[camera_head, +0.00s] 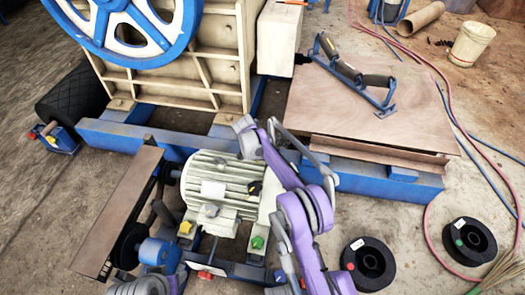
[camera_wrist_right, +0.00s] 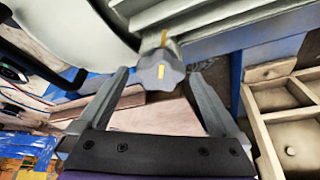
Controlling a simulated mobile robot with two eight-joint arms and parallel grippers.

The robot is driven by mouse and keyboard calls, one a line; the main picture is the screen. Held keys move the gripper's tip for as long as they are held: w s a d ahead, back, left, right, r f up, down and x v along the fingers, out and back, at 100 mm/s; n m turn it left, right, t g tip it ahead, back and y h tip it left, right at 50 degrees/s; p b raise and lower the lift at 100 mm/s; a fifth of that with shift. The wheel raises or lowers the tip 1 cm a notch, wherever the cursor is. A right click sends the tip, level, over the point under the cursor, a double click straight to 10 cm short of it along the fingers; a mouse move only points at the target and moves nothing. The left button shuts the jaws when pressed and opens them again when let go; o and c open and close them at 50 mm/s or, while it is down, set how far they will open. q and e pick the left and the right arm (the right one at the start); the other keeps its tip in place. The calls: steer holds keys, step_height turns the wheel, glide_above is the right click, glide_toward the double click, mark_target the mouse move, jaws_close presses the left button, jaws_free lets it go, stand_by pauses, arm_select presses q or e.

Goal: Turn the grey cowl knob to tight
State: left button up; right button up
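The grey cowl knob (camera_wrist_right: 158,72) is lobed, with a yellow mark on its face and another yellow mark just behind it. It sits at the finned motor housing. My right gripper (camera_wrist_right: 160,78) is open, its two fingers spread to the left and right of the knob with visible gaps. I cannot tell how deep the knob sits between the fingertips. In the head view my right gripper (camera_head: 257,136) is at the far right end of the finned motor (camera_head: 222,178), and the grey knob is not distinguishable there.
Black (camera_head: 254,188), yellow (camera_head: 186,227) and green (camera_head: 257,242) knobs are on or near the motor. A blue frame beam (camera_head: 370,178) runs behind it. A brown sheet (camera_head: 350,115) carries a blue-grey tool. Black spools (camera_head: 368,262) lie on the floor at the right.

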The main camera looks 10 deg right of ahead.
steer(key=p+v, duration=0.2)
steer(key=v, duration=0.9)
steer(key=shift+p, duration=0.3)
steer(key=shift+s+d, duration=0.1)
